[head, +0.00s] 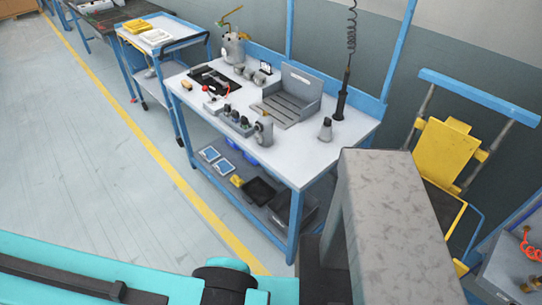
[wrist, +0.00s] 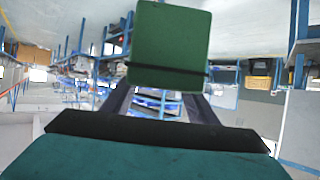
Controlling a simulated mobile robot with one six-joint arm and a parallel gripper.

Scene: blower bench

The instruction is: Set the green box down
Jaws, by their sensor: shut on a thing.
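The green box (wrist: 170,38) shows in the upper middle of the wrist view, with a dark band around its lower part. My gripper (wrist: 166,80) is shut on it; the two dark fingers reach up to the box from below in the picture. The box appears held clear, with no surface seen touching it. The head view shows neither the green box nor my gripper; a grey part of my arm fills its lower right.
A blue-framed workbench (head: 345,139) carries a grey tray (head: 290,103), small parts, and a hanging tool (head: 341,103). Its lower shelf holds black bins (head: 258,190). A yellow chair-like frame (head: 441,155) stands right. A cart (head: 160,45) stands behind left. The left floor is clear.

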